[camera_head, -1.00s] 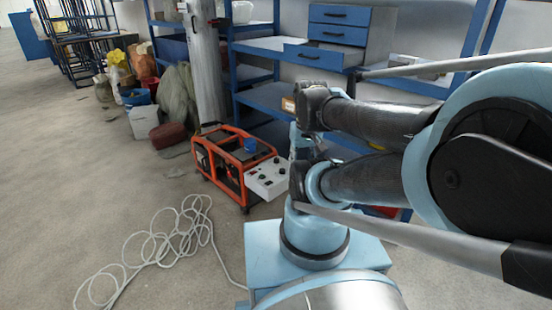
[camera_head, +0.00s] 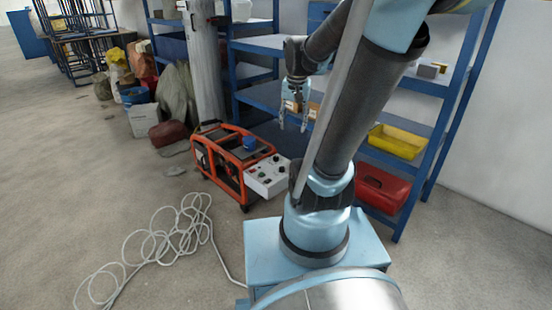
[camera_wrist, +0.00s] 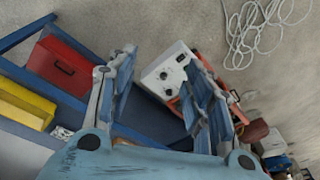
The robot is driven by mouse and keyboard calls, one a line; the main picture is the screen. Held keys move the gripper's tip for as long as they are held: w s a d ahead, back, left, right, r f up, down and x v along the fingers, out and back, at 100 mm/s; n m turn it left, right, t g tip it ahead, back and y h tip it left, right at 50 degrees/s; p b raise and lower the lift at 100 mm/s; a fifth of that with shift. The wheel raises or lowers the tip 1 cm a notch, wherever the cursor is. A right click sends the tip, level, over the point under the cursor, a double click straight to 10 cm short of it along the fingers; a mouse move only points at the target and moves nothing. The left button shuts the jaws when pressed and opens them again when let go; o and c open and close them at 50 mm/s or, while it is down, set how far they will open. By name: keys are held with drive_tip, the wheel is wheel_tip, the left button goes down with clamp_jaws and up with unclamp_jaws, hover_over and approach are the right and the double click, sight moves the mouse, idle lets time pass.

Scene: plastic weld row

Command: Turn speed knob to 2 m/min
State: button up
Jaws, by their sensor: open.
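The machine (camera_head: 225,160) has an orange frame and stands on the floor left of my arm. Its white control box (camera_head: 266,177) faces front right and carries several dark knobs. The speed knob cannot be told apart from the others at this size. My gripper (camera_head: 293,122) hangs above and to the right of the control box, fingers down, open and empty, touching nothing. In the wrist view the control box (camera_wrist: 166,72) shows beyond and between the open fingers of my gripper (camera_wrist: 160,85). A blue item (camera_head: 250,143) sits on top of the machine.
A blue shelf rack (camera_head: 255,45) stands behind, with a yellow bin (camera_head: 398,141) and a red case (camera_head: 381,188) at right. A grey pillar (camera_head: 205,70) rises behind the machine. A white cable (camera_head: 165,235) lies coiled on the open floor at left.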

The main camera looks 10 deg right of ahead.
drive_tip(key=w+m, duration=0.3)
drive_tip(key=w, duration=1.1)
drive_tip(key=m+g, duration=0.2)
drive_tip(key=m, duration=0.7)
hover_over(276, 157)
wheel_tip(276, 157, down, 26)
wheel_tip(276, 157, down, 16)
drive_tip(key=shift+r, duration=0.1)
drive_tip(key=c, duration=1.1)
